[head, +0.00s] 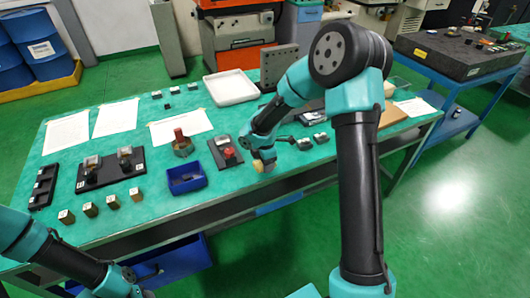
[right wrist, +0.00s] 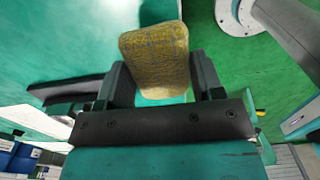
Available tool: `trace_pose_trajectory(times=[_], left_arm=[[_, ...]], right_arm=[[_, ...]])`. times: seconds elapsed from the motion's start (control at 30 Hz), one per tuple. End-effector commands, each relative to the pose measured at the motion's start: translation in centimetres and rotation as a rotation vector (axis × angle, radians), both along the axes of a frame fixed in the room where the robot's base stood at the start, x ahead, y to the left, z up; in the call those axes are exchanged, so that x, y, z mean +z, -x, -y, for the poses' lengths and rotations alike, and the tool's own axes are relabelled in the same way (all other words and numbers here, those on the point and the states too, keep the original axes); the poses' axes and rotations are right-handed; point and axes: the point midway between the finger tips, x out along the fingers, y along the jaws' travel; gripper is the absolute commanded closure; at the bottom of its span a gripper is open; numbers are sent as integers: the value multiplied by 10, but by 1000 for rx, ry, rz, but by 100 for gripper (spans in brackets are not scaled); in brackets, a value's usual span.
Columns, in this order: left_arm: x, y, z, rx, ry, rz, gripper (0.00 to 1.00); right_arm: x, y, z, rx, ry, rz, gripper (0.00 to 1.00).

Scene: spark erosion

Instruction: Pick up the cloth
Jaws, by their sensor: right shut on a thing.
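The cloth is a yellow-brown folded pad. It shows in the right wrist view (right wrist: 155,55) between the two dark fingers of my right gripper (right wrist: 158,82), which is shut on it. In the head view the cloth (head: 258,167) is a small yellowish patch under my right gripper (head: 262,158), near the front edge of the green-topped table. I cannot tell whether it touches the table top. My left gripper (head: 140,283) is at the bottom left of the head view, in front of the table, partly cut off; its fingers are unclear.
On the table (head: 225,195), a blue tray (head: 187,187) and a dark plate with a red knob (head: 229,153) lie left of my right gripper. A white tray (head: 230,97) stands behind. A blue bin (head: 185,262) is below the front edge.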

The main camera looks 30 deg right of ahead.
Motion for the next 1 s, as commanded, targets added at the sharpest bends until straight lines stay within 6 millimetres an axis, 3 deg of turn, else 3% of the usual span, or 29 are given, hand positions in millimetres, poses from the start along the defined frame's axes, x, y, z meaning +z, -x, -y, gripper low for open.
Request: trace_pose_trajectory(times=[0.1, 0.33, 0.93, 0.97, 1.0], left_arm=[[0, 0, 0, 0, 0, 0, 57], [0, 0, 0, 0, 0, 0, 57], [0, 0, 0, 0, 0, 0, 57], [0, 0, 0, 0, 0, 0, 57], [0, 0, 0, 0, 0, 0, 57]], right_arm=[[3, 23, -12, 3, 0, -1, 62], [5, 50, -27, 1, 0, 0, 62], [6, 56, -31, -1, 0, 0, 62], [6, 56, -31, -1, 0, 0, 41], [6, 56, -31, -1, 0, 0, 45]])
